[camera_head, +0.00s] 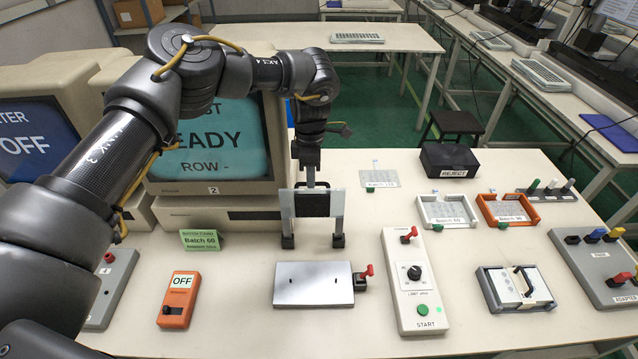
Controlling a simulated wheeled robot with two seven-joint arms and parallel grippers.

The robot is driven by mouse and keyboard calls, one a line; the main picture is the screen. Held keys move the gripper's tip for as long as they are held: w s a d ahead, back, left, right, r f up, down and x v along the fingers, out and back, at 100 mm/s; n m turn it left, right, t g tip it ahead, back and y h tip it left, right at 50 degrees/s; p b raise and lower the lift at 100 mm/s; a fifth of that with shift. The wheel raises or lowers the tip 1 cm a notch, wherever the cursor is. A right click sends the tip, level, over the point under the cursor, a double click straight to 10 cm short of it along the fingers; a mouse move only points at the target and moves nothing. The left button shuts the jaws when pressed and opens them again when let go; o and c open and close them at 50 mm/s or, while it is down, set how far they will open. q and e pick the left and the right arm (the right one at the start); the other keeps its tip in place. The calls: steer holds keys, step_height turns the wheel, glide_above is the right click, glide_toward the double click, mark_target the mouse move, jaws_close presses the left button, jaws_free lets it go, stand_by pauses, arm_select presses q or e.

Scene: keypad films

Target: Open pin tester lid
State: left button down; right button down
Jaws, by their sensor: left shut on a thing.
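The pin tester has a flat silver plate (314,290) with two small dark marks, in the middle of the table. A red-knobbed lever (366,272) sits at the plate's right side. My right gripper is not in view.
A control box (417,300) with a red switch and green button stands right of the plate. An orange OFF box (179,300) is at left. A READY monitor (215,150) stands behind my arm. Trays (447,222), (508,222) and a black-handled fixture (482,293) are at right.

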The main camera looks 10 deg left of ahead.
arm_select(q)
steer(key=shift+w+r, duration=0.1)
steer(key=shift+w, duration=0.05)
steer(key=c, duration=1.9)
jaws_free()
steer(key=shift+w, duration=0.15)
steer(key=shift+o, duration=2)
step_height(320, 180, up, 11)
steer(key=b, duration=0.1)
steer(key=shift+w+a+f, duration=0.15)
steer(key=shift+w+f, duration=0.05)
steer(key=shift+w, duration=0.15)
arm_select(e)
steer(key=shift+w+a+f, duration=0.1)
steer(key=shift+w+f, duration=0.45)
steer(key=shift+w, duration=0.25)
